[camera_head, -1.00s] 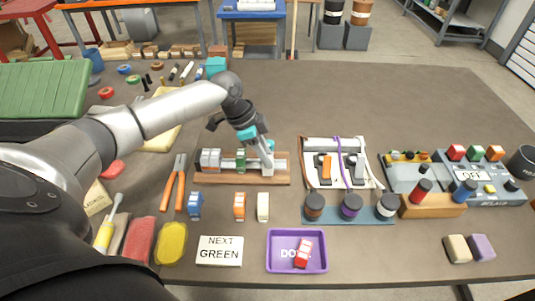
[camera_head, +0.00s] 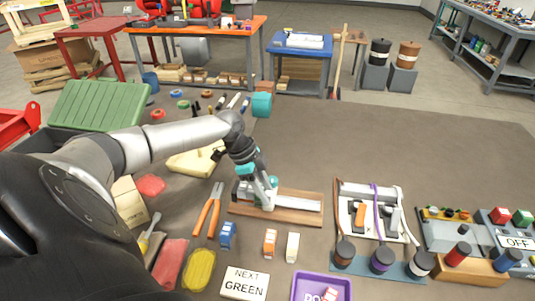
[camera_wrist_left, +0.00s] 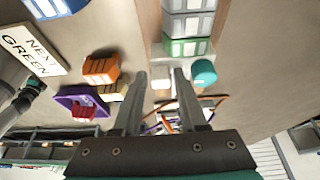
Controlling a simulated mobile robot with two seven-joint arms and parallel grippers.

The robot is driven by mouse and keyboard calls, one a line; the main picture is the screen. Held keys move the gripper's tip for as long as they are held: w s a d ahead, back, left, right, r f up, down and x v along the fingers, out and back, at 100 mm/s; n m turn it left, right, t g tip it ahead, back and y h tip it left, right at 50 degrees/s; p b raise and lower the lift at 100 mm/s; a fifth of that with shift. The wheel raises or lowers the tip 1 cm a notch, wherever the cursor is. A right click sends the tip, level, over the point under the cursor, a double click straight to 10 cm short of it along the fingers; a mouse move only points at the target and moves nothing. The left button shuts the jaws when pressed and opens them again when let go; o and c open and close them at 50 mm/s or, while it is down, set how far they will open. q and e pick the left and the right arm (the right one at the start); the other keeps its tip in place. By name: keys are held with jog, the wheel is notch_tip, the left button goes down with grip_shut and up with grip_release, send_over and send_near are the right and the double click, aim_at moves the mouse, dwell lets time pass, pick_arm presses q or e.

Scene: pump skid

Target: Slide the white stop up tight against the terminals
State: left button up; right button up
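The wooden board (camera_head: 300,217) carries a rail (camera_head: 300,203) in the head view. Grey terminals (camera_head: 239,191) stand at its left part, partly behind my left arm. The wrist view shows grey terminals (camera_wrist_left: 188,22) and a green terminal (camera_wrist_left: 188,47) beside them. My left gripper (camera_head: 268,205) points down over the rail. My right gripper is out of view.
Orange pliers (camera_head: 208,208) lie left of the board. Blue (camera_head: 228,235), orange (camera_head: 270,243) and white (camera_head: 292,246) blocks stand in front. A "NEXT GREEN" sign (camera_head: 245,283) and purple tray (camera_head: 322,286) lie nearer. The rail's right part is bare.

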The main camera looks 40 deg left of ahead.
pick_arm(q)
jog(key=shift+o, duration=1.2)
jog(key=shift+w, duration=0.1)
jog(key=shift+r, duration=0.1)
jog(key=p+v, duration=0.2)
jog(key=v, duration=1.3)
